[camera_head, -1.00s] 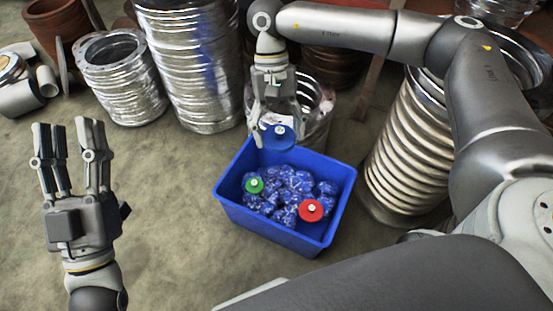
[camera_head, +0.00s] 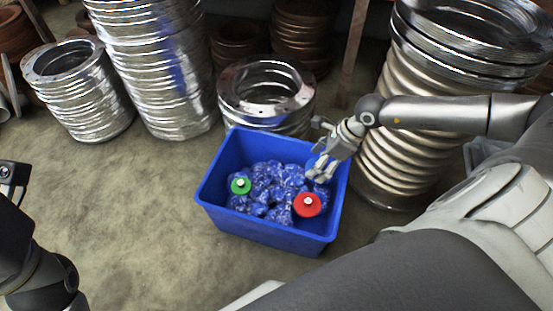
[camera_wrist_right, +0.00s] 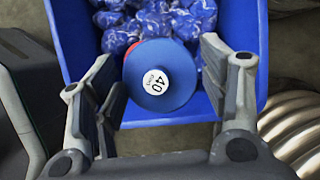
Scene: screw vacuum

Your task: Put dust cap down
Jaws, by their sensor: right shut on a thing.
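The blue dust cap (camera_wrist_right: 160,80), a round disc with a white label marked 40, shows between my right gripper's fingers in the right wrist view (camera_wrist_right: 165,62). My right gripper is shut on the cap, above the bin's contents. My left gripper (camera_head: 12,178) shows only in part at the left edge, so its fingers cannot be judged.
The bin holds several blue wrapped bundles (camera_head: 270,180), a green cap (camera_head: 241,186) and a red cap (camera_head: 307,204). Metal flange stacks (camera_head: 165,85) stand behind, and a tall ribbed stack (camera_head: 400,125) stands close right. Floor (camera_head: 130,190) left of the bin is clear.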

